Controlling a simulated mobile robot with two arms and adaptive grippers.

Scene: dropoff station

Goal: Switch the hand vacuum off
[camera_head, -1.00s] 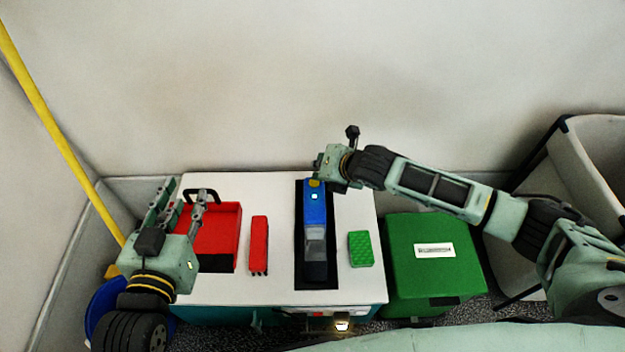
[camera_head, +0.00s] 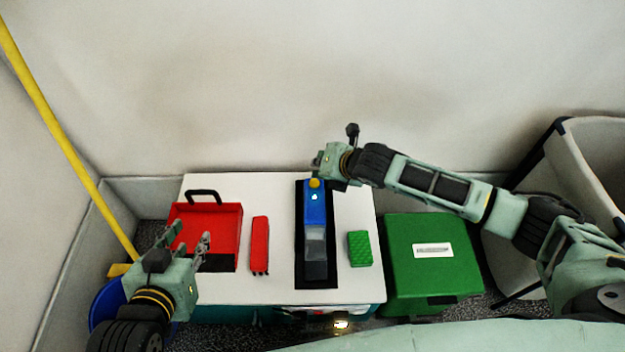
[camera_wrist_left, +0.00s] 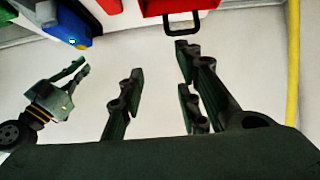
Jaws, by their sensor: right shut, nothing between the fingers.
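The hand vacuum (camera_head: 315,218) lies on a black mat (camera_head: 300,270) on the white table. It has a blue body, a grey clear front, a yellow part at its far end and a small lit light on top. It also shows in the left wrist view (camera_wrist_left: 55,22). My right gripper (camera_head: 318,165) is at the vacuum's far end, close to the yellow part; its fingers are mostly hidden in the head view, and I cannot tell if it touches. In the left wrist view my right gripper (camera_wrist_left: 75,72) is shut and empty. My left gripper (camera_head: 190,240) is open and empty near the red dustpan.
A red dustpan (camera_head: 230,225), a red brush (camera_head: 260,240) and a green sponge (camera_head: 360,248) lie on the white table (camera_head: 275,190). A green box (camera_head: 435,275) stands right of it. A blue bucket (camera_head: 105,300) and a yellow pole (camera_head: 70,145) are at the left.

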